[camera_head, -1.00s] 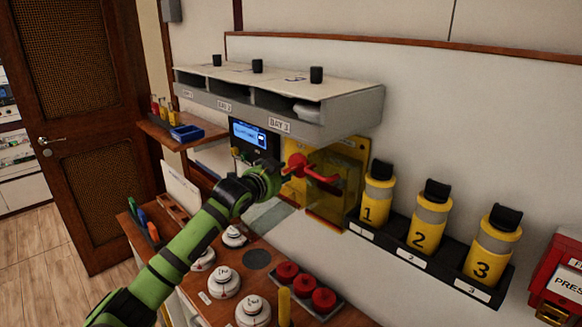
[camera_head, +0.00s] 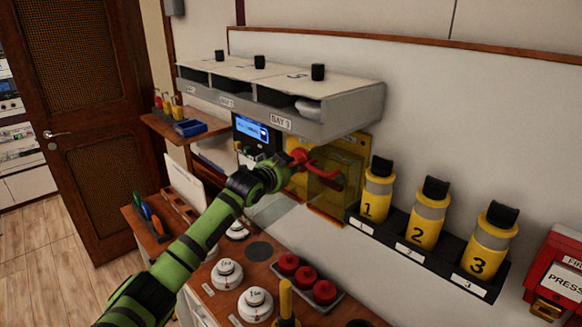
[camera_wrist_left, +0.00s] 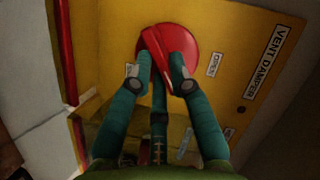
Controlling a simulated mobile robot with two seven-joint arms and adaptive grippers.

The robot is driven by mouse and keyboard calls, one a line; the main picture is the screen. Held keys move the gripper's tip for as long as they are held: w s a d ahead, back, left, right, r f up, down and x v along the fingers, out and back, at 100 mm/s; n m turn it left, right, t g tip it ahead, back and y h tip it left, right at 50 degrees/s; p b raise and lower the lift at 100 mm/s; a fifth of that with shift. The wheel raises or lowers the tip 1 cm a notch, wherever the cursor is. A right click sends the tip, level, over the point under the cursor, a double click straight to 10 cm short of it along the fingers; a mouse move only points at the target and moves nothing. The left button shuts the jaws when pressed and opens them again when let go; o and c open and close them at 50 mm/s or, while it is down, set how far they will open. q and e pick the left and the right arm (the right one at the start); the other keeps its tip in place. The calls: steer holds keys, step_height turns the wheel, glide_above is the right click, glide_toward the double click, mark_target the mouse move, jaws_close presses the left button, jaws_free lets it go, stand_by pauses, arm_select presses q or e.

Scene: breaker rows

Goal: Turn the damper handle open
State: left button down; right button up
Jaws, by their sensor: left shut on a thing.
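In the left wrist view, the panel (camera_wrist_left: 240,40) carries a "VENT DAMPER" label and a small "OPEN" label right of the handle's round red hub (camera_wrist_left: 185,38). My left gripper (camera_head: 288,170) is at the handle. In the left wrist view, its two fingers (camera_wrist_left: 159,85) are shut around the red handle's grip, which lies between them in front of the hub. The fingers hide part of the handle. My right gripper is not in view.
The grey shelf unit (camera_head: 350,107) juts out just above my left gripper. Yellow numbered canisters (camera_head: 428,215) stand in a black rack to the right. White round detectors (camera_head: 227,272) and red buttons (camera_head: 307,280) sit on the bench below. A red bar (camera_wrist_left: 64,50) runs along the panel's left side.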

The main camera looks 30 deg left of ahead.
arm_select(q)
steer(key=shift+a+r+n+g+h, duration=0.1)
steer(key=shift+n+g+h, duration=0.2)
steer(key=shift+n, duration=0.4)
steer(key=shift+r+n+g+h, duration=0.15)
steer(key=shift+n+g+h, duration=0.3)
steer(key=shift+n, duration=0.55)
steer(key=shift+a+n+g+h+b, duration=0.1)
steer(key=shift+n+g+h+b, duration=0.2)
steer(key=shift+n+h, duration=0.45)
steer(key=shift+w+a+r+n+g+h+b, duration=0.15)
steer(key=shift+n+h+b, duration=0.15)
steer(key=shift+n, duration=0.35)
steer(key=shift+s+f+n+g+h+b, duration=0.1)
steer(key=shift+n+h+b, duration=0.15)
steer(key=shift+n, duration=0.35)
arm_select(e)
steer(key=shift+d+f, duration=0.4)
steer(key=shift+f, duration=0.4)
arm_select(q)
steer(key=shift+r, duration=0.1)
steer(key=c, duration=1.4)
jaws_free()
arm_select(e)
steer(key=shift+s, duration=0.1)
